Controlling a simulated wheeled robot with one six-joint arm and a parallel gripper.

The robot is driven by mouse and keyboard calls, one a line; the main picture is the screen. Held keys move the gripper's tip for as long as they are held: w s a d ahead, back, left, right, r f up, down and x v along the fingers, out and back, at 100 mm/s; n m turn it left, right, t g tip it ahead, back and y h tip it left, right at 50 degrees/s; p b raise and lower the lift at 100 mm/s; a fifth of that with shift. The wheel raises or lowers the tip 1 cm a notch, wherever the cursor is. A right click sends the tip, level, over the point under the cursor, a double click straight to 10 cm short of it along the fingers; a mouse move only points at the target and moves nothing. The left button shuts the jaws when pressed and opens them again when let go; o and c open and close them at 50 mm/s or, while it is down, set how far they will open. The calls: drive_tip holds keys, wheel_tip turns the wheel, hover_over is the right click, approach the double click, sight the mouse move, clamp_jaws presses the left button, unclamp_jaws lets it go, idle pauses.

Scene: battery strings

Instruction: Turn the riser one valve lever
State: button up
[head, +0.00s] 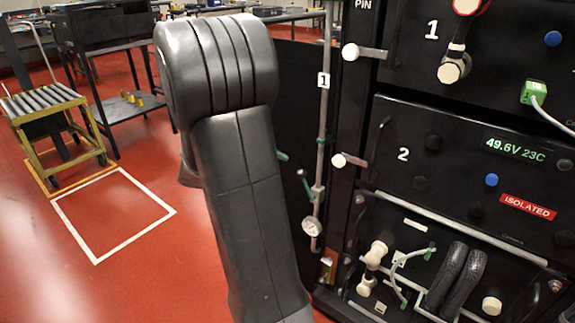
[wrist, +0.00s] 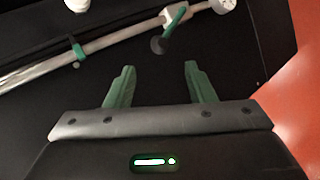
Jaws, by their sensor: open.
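The riser pipe (head: 323,125) with a "1" tag (head: 323,80) runs upright beside the black rack. Low on it is the valve with a green lever (head: 306,184), just above a round gauge (head: 311,228). In the wrist view the pipe (wrist: 115,38) crosses diagonally, and the green lever (wrist: 175,22) stands out at an angle to it. My gripper (wrist: 160,72) has two green fingers wide apart with nothing between them. The lever is beyond the fingertips, apart from them. In the head view my arm hides most or all of the gripper.
The black rack (head: 460,130) has handles, cables and a red "ISOLATED" label (head: 528,206) on its modules. White knobs (head: 350,51) stick out near the pipe. A roller cart (head: 48,110) and dark tables stand at left. Red floor with a white outlined square (head: 120,240) is clear.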

sight(306, 185)
drive_tip(key=v, duration=0.2)
drive_tip(key=shift+s+a+r, duration=0.1)
drive_tip(key=shift+a+r, duration=0.05)
drive_tip(key=shift+a, duration=0.05)
drive_tip(key=c, duration=0.6)
drive_tip(key=shift+w+a+f+h+p, duration=0.2)
drive_tip(key=shift+w+f+h+p, duration=0.05)
drive_tip(key=shift+f+h+p, duration=0.1)
drive_tip(key=c, duration=0.3)
drive_tip(key=w+a+f+h, duration=0.1)
drive_tip(key=f+h+p, duration=0.1)
drive_tip(key=w+a+f+h, duration=0.1)
drive_tip(key=f, duration=0.1)
drive_tip(key=shift+w+a+n+h+p, duration=0.3)
drive_tip(key=shift+a+n+h, duration=0.05)
drive_tip(key=shift+n, duration=0.05)
clamp_jaws()
drive_tip(key=a+f+n+t+h+p, duration=0.1)
drive_tip(key=a+f+h+p, duration=0.1)
drive_tip(key=a+f+h, duration=0.3)
drive_tip(key=s+d+f+b+x, duration=0.1)
drive_tip(key=f+b+x, duration=0.1)
drive_tip(key=x, duration=1.1)
drive_tip(key=shift+s+r+y+b, duration=0.15)
drive_tip(key=shift+s+y+b, duration=0.05)
drive_tip(key=shift+y+b, duration=0.15)
